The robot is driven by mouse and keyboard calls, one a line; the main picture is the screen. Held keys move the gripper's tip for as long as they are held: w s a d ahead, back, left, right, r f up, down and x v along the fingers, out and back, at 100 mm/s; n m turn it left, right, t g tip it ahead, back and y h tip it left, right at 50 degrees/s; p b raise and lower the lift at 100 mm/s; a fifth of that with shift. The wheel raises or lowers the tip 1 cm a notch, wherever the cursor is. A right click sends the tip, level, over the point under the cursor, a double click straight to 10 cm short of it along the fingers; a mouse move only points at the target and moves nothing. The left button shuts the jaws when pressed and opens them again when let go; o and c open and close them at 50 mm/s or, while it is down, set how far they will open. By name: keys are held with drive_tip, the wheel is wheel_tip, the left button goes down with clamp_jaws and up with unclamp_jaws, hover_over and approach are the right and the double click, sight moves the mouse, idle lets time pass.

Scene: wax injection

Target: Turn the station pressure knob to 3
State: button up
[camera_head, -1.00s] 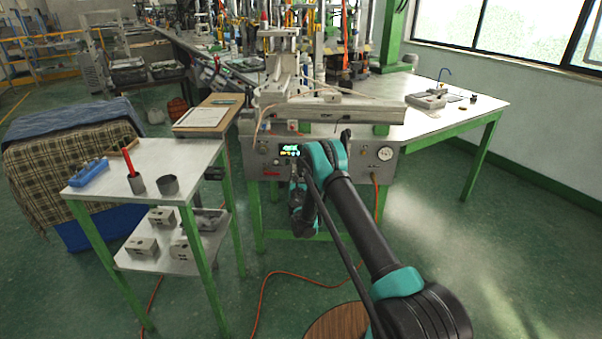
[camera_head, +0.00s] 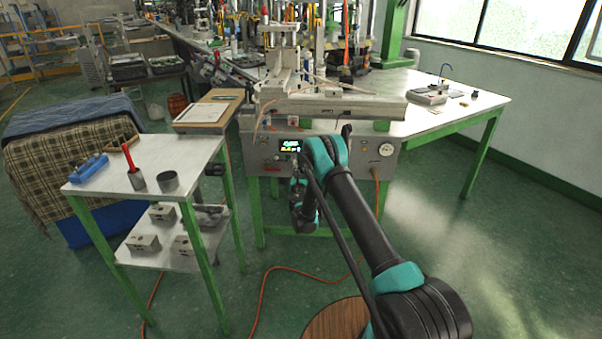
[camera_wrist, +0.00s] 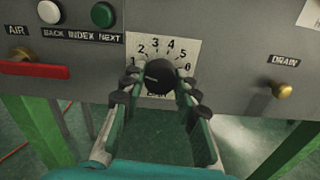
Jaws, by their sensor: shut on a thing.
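The pressure knob (camera_wrist: 158,76) is a black round knob on the station's grey front panel, in the middle of the wrist view. A white dial plate (camera_wrist: 163,46) with numbers 1 to 6 surrounds it. A light pointer mark on the knob faces left, near the 1. My gripper (camera_wrist: 158,90) is shut on the knob, one finger on each side. In the head view the station (camera_head: 330,106) stands at the centre; my arm hides the knob there. A small lit display (camera_head: 290,146) shows on the panel, its reading too small to tell.
In the wrist view a red handle (camera_wrist: 34,70) under AIR, a white button (camera_wrist: 49,12) and a green button (camera_wrist: 103,14) lie left of the knob. A brass DRAIN knob (camera_wrist: 282,90) is at right. A side table (camera_head: 200,152) stands left of the station.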

drive_tip(key=m, duration=0.6)
drive_tip(key=shift+m, duration=2.7)
drive_tip(key=o, duration=1.2)
drive_tip(key=shift+c, duration=0.2)
